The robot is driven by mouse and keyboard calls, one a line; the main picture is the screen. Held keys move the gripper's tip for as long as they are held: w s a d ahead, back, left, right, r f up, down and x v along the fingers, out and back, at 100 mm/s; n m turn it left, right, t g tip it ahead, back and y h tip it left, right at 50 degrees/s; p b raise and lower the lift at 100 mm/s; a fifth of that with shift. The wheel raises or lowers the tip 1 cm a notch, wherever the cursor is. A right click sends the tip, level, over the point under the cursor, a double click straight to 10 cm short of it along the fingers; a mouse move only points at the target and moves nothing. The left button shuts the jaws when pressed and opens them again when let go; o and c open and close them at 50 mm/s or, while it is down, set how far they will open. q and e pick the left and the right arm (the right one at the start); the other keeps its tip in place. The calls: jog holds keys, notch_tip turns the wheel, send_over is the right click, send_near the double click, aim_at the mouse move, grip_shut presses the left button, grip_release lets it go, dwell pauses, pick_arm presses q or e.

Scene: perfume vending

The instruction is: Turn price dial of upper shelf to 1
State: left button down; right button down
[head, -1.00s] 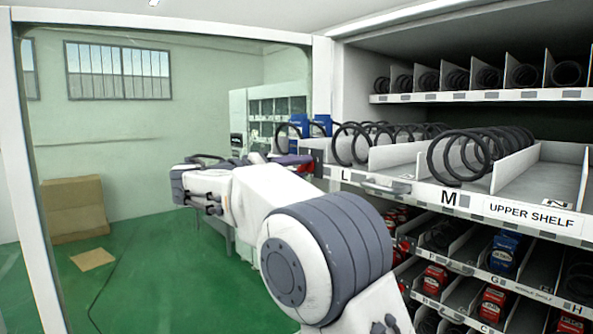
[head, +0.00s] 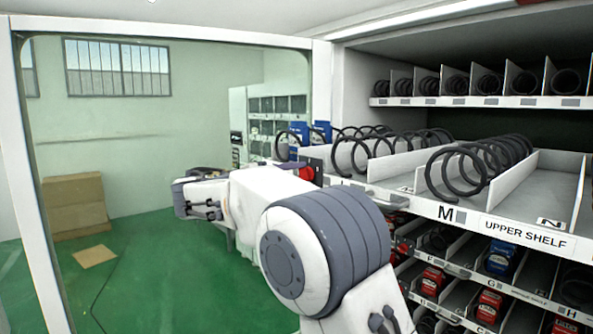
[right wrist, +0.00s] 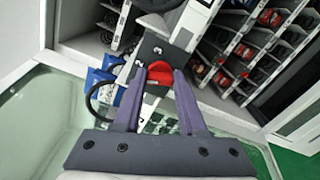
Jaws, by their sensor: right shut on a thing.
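The red price dial (head: 306,173) sits on a dark bracket at the left front end of the upper shelf (head: 560,172). The right wrist view shows the red dial (right wrist: 156,71) against a dark plate. My right gripper (right wrist: 160,76) has one purple finger on each side of the dial, shut on it. In the head view my right arm hides most of the gripper and part of the dial. The dial's number cannot be read. My left gripper is not in view.
The upper shelf holds black spirals (head: 470,165) between white dividers. Lower shelves hold red and blue boxes (head: 504,255). A blue box (head: 298,135) stands behind the dial.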

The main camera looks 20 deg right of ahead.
jog(key=n+p, duration=0.3)
jog(key=n, duration=0.2)
jog(key=shift+r+p, duration=0.15)
jog(key=shift+p, duration=0.25)
jog(key=shift+n+p, duration=1)
jog(key=shift+n, duration=0.5)
jog(key=shift+f, duration=0.2)
jog(key=shift+c, duration=2.4)
grip_release()
jog(key=shift+a, duration=0.3)
jog(key=b+v, duration=0.4)
jog(key=v, duration=0.6)
jog(key=shift+b, duration=0.3)
